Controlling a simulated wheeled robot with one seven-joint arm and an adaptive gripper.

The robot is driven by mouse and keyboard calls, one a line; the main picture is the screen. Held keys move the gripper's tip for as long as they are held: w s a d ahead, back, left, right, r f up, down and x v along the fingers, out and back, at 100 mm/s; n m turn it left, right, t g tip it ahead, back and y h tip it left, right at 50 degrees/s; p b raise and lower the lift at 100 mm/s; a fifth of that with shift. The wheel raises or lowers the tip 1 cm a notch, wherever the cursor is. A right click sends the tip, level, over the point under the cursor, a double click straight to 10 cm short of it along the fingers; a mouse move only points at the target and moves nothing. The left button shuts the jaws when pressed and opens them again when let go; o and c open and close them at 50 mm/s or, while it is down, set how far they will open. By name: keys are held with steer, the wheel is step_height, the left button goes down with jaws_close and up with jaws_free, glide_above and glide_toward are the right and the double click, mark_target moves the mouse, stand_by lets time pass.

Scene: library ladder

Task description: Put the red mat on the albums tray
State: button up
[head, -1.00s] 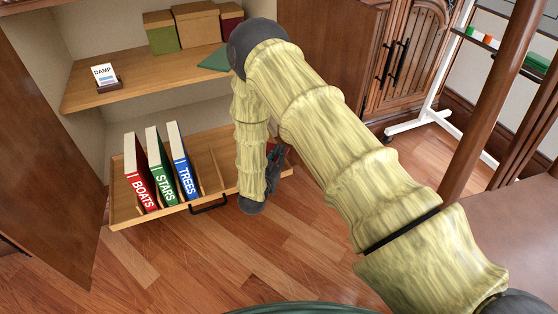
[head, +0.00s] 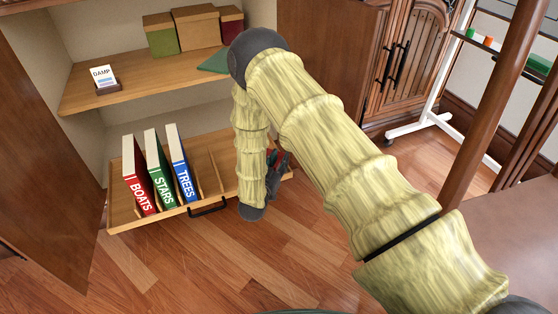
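The albums tray (head: 178,208) is a pulled-out wooden tray with a black handle, low in the open cabinet. Three albums, BOATS (head: 137,178), STARS (head: 159,172) and TREES (head: 181,165), stand in its left part. Wooden dividers stand to their right, and that part looks empty where I can see it. My gripper (head: 275,172) is at the tray's right end, mostly hidden behind my arm. A small red patch (head: 271,156) shows beside it; it may be the red mat, but too little shows to be sure. I cannot see the fingertips or whether they hold it.
The shelf above (head: 150,84) holds a DAMP card (head: 103,77), several boxes and a flat green piece (head: 215,62). An open cabinet door (head: 50,150) stands at left. A white rack (head: 430,105) and a brown table (head: 500,235) are at right. The floor before the tray is clear.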

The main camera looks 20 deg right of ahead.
steer(key=p+v, duration=0.5)
steer(key=v, duration=0.5)
steer(key=shift+s+a+r, duration=0.2)
steer(key=shift+s, duration=0.05)
steer(key=shift+s+a+f+p, duration=0.1)
steer(key=shift+s+a+p, duration=0.35)
steer(key=shift+s+a, duration=0.05)
